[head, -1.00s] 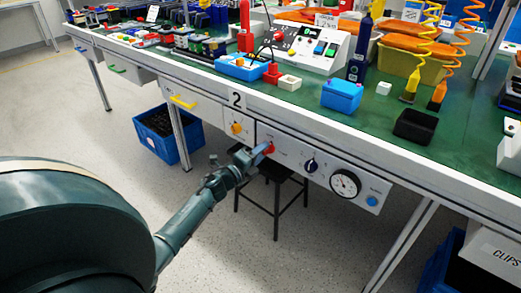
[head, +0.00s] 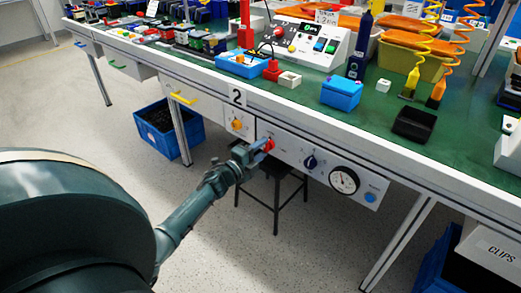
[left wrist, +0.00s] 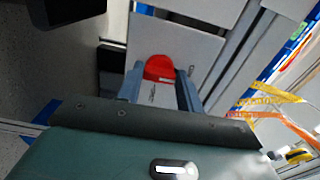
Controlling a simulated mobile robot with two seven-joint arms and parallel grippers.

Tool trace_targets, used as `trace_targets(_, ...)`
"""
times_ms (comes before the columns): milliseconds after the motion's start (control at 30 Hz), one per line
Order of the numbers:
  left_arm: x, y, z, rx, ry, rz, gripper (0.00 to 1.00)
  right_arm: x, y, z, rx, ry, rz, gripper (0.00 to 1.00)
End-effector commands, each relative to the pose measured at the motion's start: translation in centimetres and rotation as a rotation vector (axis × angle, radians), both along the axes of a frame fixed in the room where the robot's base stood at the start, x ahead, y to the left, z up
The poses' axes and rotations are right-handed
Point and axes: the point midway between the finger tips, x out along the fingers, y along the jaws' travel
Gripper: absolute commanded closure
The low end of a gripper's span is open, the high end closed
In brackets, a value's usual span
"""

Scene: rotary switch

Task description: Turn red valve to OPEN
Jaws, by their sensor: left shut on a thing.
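The red valve (head: 269,145) is a small knob on the white front panel under the bench edge. In the left wrist view the red valve (left wrist: 158,68) sits between the two fingers, with part of it hidden by them. My left gripper (head: 264,148) reaches the panel from the lower left and is shut on the valve. It also shows in the left wrist view (left wrist: 160,80), a finger on each side of the red knob. The markings by the valve are too small to read. My right gripper is not in view.
The panel also carries a yellow-orange knob (head: 237,124), a dark blue knob (head: 310,162), a round gauge (head: 344,180) and a blue button (head: 370,197). A yellow drawer handle (head: 183,98) sticks out at left. A black stool (head: 276,190) stands below.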

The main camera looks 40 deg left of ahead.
Motion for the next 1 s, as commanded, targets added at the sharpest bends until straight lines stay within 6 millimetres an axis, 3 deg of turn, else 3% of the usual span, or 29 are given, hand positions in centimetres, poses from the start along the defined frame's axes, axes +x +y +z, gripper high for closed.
trace_targets(33,0.0,0.1,-0.1,-0.004,0.001,0.002,0.86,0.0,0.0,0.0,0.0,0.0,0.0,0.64)
trace_targets(67,0.0,0.1,-0.1,-0.004,0.001,0.002,0.63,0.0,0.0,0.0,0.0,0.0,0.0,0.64)
trace_targets(300,0.0,0.0,0.0,-0.002,0.0,0.001,0.43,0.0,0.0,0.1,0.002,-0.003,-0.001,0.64)
trace_targets(667,-0.7,0.0,0.0,-0.001,0.001,0.0,0.42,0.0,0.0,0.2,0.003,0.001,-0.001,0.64)
trace_targets(767,-2.1,0.1,0.1,-0.001,0.003,0.0,0.42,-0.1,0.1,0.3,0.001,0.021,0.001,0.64)
trace_targets(1000,-7.5,0.6,0.0,-0.003,0.004,0.001,0.42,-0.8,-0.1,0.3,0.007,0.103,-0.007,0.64)
